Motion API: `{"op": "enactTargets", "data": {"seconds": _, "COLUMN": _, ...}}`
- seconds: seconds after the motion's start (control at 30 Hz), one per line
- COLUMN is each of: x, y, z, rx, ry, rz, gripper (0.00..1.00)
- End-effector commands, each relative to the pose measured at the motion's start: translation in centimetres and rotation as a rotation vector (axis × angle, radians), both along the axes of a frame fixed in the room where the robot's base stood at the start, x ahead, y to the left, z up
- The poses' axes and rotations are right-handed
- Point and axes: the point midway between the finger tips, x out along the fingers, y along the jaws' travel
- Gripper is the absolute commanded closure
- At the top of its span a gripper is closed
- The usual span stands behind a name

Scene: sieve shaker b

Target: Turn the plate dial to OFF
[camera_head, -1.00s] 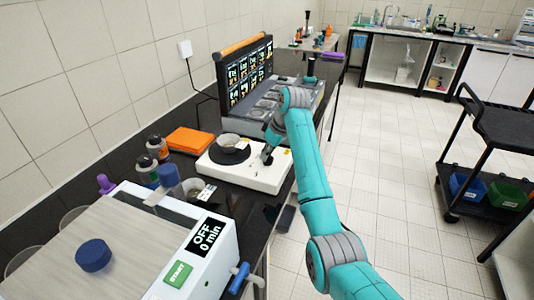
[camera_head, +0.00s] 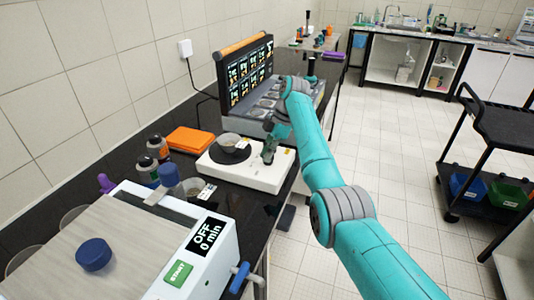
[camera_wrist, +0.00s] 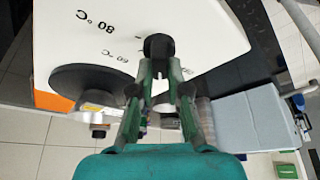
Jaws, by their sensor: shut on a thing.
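The white hot plate (camera_head: 262,175) stands on the dark bench, with a round black heating disc (camera_head: 217,154) on top. Its black plate dial (camera_wrist: 158,46) shows in the wrist view beside printed "60 °C" and "80 °C" marks. My gripper (camera_wrist: 160,68) has its fingers shut on the dial; in the head view my gripper (camera_head: 268,155) reaches down to the right end of the plate. The dial's pointer and any OFF mark are hidden or cannot be made out. A small bowl (camera_head: 229,140) sits on the disc.
A white device (camera_head: 218,267) with an "OFF 0 min" display and green START label stands in front. Bottles (camera_head: 157,148) and an orange box (camera_head: 189,140) lie left of the plate.

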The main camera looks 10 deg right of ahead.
Motion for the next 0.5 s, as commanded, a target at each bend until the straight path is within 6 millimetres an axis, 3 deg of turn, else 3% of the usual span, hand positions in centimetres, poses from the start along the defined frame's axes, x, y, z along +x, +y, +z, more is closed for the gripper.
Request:
{"op": "enactTargets", "data": {"seconds": 0.2, "x": -0.04, "y": -0.06, "z": 0.08, "rx": -0.001, "ry": 0.002, "rz": 0.19, "gripper": 1.0}}
{"op": "enactTargets", "data": {"seconds": 0.5, "x": -0.1, "y": -0.07, "z": 0.01, "rx": -0.001, "ry": 0.001, "rz": 0.331, "gripper": 1.0}}
